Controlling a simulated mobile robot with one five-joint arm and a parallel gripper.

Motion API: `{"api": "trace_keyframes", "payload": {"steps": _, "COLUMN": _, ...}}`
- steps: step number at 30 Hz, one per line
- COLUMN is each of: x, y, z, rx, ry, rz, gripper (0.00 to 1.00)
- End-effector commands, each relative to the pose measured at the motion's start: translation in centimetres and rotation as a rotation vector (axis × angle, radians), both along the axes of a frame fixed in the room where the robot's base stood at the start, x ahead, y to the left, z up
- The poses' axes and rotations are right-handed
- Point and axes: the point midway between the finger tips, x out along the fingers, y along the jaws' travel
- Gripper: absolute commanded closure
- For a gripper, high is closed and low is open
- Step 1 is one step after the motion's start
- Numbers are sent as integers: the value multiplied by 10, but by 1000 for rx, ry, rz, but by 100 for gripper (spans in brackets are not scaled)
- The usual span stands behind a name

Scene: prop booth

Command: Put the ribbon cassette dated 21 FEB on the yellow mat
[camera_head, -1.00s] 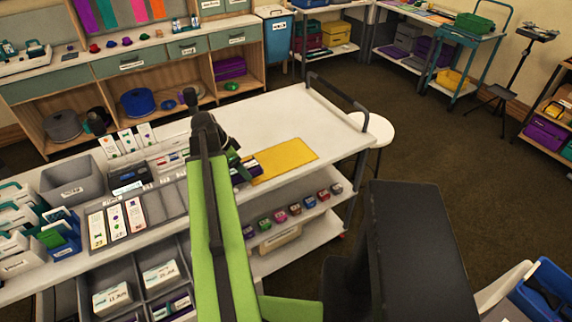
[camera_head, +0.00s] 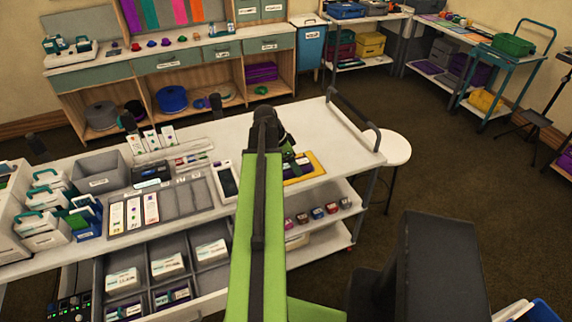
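The yellow mat (camera_head: 319,164) lies on the white cart top, to the right of my arm's end and partly hidden by it. My gripper (camera_head: 291,158) is a dark shape at the mat's left side. Small dark and pale items (camera_head: 298,168) show beside it, over the mat; whether they are held or resting there cannot be told. White labelled boxes (camera_head: 168,265) and purple-and-white ones (camera_head: 172,296) sit in the grey compartments below the cart top. I cannot read 21 FEB on any of them.
Small coloured blocks (camera_head: 317,213) line the shelf below.

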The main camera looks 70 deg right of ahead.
Motion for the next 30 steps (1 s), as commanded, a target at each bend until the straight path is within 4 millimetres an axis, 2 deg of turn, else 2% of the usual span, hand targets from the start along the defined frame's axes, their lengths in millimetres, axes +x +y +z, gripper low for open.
{"api": "trace_keyframes", "payload": {"steps": 1, "x": -4, "y": -3, "z": 11, "rx": 0, "ry": 0, "rz": -1, "gripper": 69}}
{"api": "trace_keyframes", "payload": {"steps": 2, "x": -5, "y": -4, "z": 11, "rx": 0, "ry": 0, "rz": 1, "gripper": 69}}
{"api": "trace_keyframes", "payload": {"steps": 5, "x": -4, "y": -5, "z": 7, "rx": 0, "ry": 0, "rz": 5, "gripper": 69}}
{"api": "trace_keyframes", "payload": {"steps": 7, "x": 4, "y": -8, "z": -1, "rx": 0, "ry": 0, "rz": 8, "gripper": 69}}
{"api": "trace_keyframes", "payload": {"steps": 15, "x": 69, "y": -34, "z": -47, "rx": -1, "ry": 1, "rz": 11, "gripper": 69}}
{"api": "trace_keyframes", "payload": {"steps": 18, "x": 90, "y": -41, "z": -58, "rx": 0, "ry": 1, "rz": 9, "gripper": 69}}
{"api": "trace_keyframes", "payload": {"steps": 21, "x": 101, "y": -45, "z": -64, "rx": 1, "ry": 1, "rz": 8, "gripper": 69}}
{"api": "trace_keyframes", "payload": {"steps": 27, "x": 106, "y": -45, "z": -64, "rx": 1, "ry": 1, "rz": 7, "gripper": 69}}
{"api": "trace_keyframes", "payload": {"steps": 30, "x": 106, "y": -45, "z": -75, "rx": 1, "ry": 1, "rz": 7, "gripper": 69}}
